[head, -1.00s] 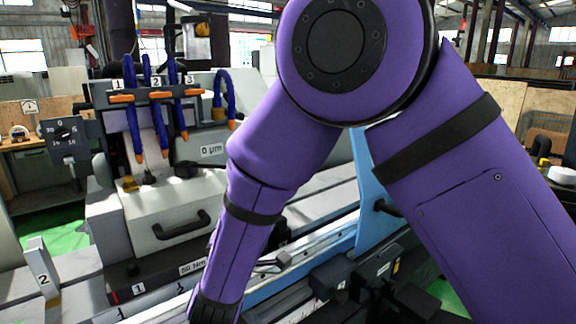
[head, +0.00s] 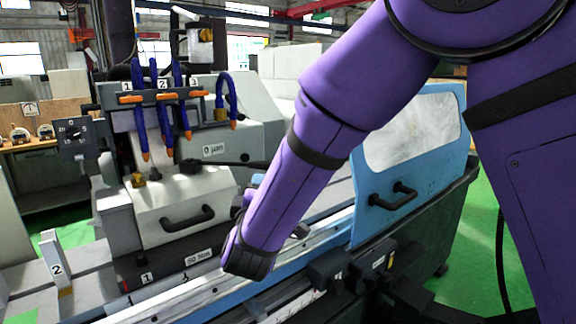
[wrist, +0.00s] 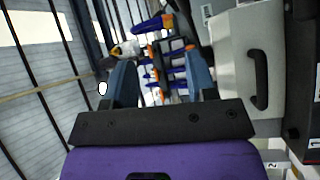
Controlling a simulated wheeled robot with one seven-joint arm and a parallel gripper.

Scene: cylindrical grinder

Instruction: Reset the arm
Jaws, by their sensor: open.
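My purple arm crosses the right half of the head view, its dark wrist end in front of the cylindrical grinder. My gripper (wrist: 163,82) shows in the wrist view with two blue-grey fingers apart and nothing held between them. Orange-tipped blue coolant hoses appear beyond the fingers. In the head view the gripper is mostly hidden behind the wrist. The grinder's white wheel cover (head: 175,212) with a black handle is left of the wrist. It also shows in the wrist view (wrist: 235,65), right of the fingers.
Blue coolant hoses (head: 162,110) numbered 1 to 3 hang above the cover. A blue sliding door (head: 385,215) with a window and black handle stands at right. A dial box (head: 73,140) is at left. Green floor is clear at right.

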